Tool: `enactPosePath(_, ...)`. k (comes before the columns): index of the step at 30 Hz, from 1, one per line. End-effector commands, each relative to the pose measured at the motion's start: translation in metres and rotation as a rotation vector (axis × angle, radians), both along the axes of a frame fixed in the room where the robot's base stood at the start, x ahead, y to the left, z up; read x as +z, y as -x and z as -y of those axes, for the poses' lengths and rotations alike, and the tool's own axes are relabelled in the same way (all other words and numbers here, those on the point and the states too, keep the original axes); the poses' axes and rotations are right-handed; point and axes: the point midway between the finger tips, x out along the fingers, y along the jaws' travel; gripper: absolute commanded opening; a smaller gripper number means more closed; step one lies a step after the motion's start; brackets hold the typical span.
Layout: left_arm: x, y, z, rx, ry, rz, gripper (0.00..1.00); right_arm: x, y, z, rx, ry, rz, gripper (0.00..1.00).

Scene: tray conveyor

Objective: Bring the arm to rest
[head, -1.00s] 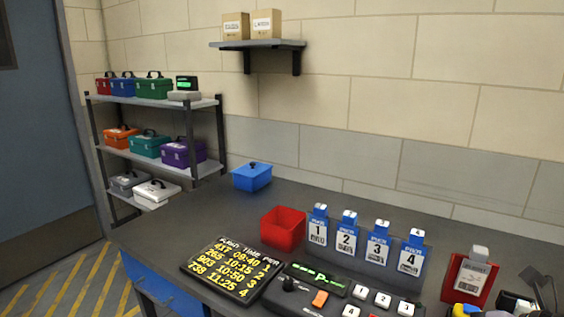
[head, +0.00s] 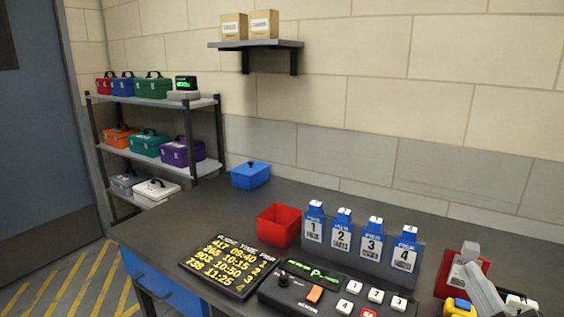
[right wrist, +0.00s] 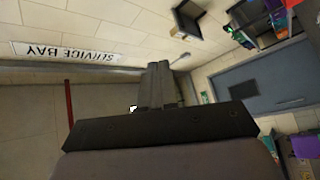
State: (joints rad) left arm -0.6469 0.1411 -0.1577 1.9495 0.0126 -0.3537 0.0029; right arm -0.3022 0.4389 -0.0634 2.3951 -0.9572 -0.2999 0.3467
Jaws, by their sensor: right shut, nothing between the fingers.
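My right gripper (right wrist: 155,88) is shut and empty in the right wrist view, its two grey fingers together. Behind it in that view are a wall with a sign (right wrist: 68,53) reading "SERVICE BAY" and a grey-blue door (right wrist: 262,80). In the head view a grey part of my right arm (head: 485,292) shows at the lower right, in front of a red stand (head: 445,283). I cannot make out the fingertips in the head view. My left gripper is in neither view.
The dark table (head: 190,232) holds a control panel (head: 275,293), a flight board (head: 225,266), a red bin (head: 279,226), a blue lidded box (head: 250,176) and several numbered blue holders (head: 342,229). A yellow object (head: 459,307) is near my arm. A shelf rack (head: 160,158) stands at left.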

Motion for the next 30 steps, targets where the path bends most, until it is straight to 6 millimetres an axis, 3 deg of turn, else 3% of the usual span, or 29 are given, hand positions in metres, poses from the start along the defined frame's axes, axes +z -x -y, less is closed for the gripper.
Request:
enactPosePath(3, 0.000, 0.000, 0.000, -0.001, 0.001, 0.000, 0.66, -0.043, 0.003, 0.027, -0.143, -0.197, -0.186, 0.00)
enactPosePath(7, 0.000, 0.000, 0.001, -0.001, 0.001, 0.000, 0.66, -0.099, 0.016, 0.042, -0.271, -0.367, -0.423, 0.00)
enactPosePath(11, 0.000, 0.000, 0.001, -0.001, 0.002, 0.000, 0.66, -0.155, 0.041, 0.042, -0.364, -0.499, -0.680, 0.00)
enactPosePath(15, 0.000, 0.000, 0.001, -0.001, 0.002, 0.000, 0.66, -0.207, 0.078, 0.028, -0.422, -0.600, -0.955, 0.00)
enactPosePath(21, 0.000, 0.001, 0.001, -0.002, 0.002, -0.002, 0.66, -0.249, 0.127, -0.001, -0.439, -0.674, -1.269, 0.00)
enactPosePath(28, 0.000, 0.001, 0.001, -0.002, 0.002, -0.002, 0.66, -0.274, 0.180, -0.035, -0.409, -0.712, -1.573, 0.00)
enactPosePath(30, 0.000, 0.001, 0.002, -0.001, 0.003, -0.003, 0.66, -0.280, 0.176, -0.037, -0.392, -0.713, -1.561, 0.00)
